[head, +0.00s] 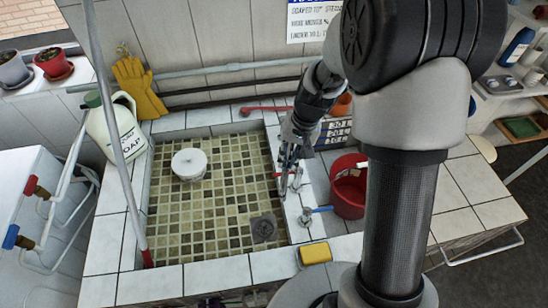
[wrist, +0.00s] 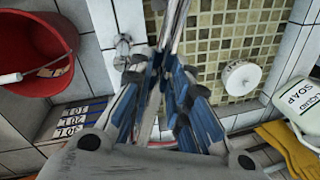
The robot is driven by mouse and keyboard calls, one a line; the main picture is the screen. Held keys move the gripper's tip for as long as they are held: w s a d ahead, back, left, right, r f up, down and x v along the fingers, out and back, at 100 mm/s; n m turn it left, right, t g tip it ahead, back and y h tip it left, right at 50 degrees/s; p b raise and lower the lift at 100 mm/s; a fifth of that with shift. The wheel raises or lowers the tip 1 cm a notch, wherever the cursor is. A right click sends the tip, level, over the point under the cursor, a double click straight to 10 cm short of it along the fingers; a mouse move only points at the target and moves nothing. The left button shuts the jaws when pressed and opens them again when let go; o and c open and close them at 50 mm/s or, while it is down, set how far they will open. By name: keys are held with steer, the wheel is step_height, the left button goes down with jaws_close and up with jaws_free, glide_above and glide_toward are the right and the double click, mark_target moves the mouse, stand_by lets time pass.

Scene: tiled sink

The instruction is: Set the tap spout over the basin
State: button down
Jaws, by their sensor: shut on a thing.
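The basin (head: 205,205), lined with green-beige tiles, is left of my arm in the head view; its tiled floor (wrist: 213,55) also shows in the wrist view. Tap fittings with a blue handle (head: 320,210) and a red handle (head: 279,174) stand on the basin's right rim. My gripper (head: 288,172) points down at this rim, shut on the tap spout. In the wrist view the blue-padded fingers (wrist: 165,62) close around slim metal beside a chrome fitting (wrist: 123,48). The fingers hide most of the spout, so its exact direction is hard to tell.
A white round tub (head: 189,163) sits in the basin, with a drain (head: 264,228) near the front right. A red bucket (head: 347,190) stands right of the tap. A yellow sponge (head: 314,253) lies on the front rim; a soap jug (head: 115,128) stands at left.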

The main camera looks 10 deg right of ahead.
steer(key=w+d+n+g+p, duration=0.1)
steer(key=w+d+n, duration=0.1)
steer(key=d+n, duration=0.3)
steer(key=w+d+n+p, duration=0.1)
steer(key=w+d+n, duration=0.2)
steer(key=d+n, duration=0.2)
steer(key=w+d+n+g+h+p, duration=0.1)
steer(key=w+d+n, duration=0.1)
steer(key=d+n, duration=0.3)
steer(key=shift+w+d+n+g, duration=0.3)
steer(key=shift+w+d, duration=0.1)
steer(key=shift+d, duration=1.35)
steer(key=c, duration=1.5)
jaws_free()
